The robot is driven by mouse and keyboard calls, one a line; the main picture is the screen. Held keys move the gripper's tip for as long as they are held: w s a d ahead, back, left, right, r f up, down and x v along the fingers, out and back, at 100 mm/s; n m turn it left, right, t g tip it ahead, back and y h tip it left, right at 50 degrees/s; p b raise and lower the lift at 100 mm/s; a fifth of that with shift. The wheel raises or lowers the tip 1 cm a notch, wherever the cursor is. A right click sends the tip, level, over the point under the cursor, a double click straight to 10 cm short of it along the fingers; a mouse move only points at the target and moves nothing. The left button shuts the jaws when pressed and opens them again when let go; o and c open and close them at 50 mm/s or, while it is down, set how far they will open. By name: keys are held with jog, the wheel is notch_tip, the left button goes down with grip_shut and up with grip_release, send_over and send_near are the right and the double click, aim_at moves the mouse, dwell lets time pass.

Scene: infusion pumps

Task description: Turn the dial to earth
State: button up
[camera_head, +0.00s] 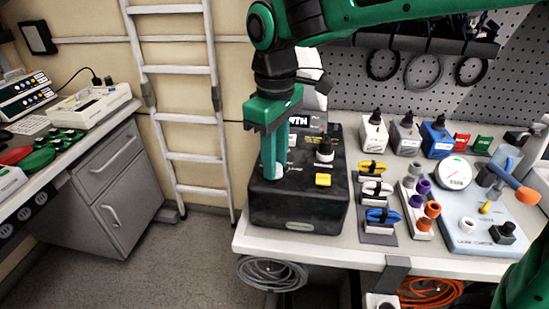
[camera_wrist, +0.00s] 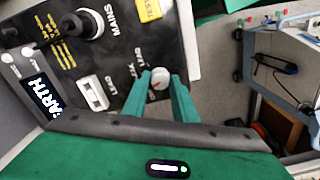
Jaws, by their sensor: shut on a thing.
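The black tester box (camera_head: 300,212) stands at the left end of the white workbench, with a yellow button and a dark plug on top. My gripper (camera_head: 273,172) points down over its left side, and its fingers hide the dial in the head view. In the wrist view, the pale round dial (camera_wrist: 160,78) with a small red mark sits between the fingertips of my gripper (camera_wrist: 161,84). The fingers are closed on its sides. Small white labels beside the dial are too blurred and tilted to read surely.
A white rocker switch (camera_wrist: 95,92) and a black MAINS plug (camera_wrist: 88,23) are close to the dial. A yellow TEST button (camera_head: 323,180) is also on the box. Cable holders (camera_head: 378,215) stand to the right. A ladder (camera_head: 180,100) leans behind left.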

jog(key=shift+w+r, duration=0.15)
jog(key=shift+w, duration=0.1)
jog(key=o, duration=0.8)
jog(key=shift+o, duration=1.2)
jog(key=shift+s, duration=0.1)
notch_tip(320, 180, up, 10)
jog(key=shift+r, duration=0.25)
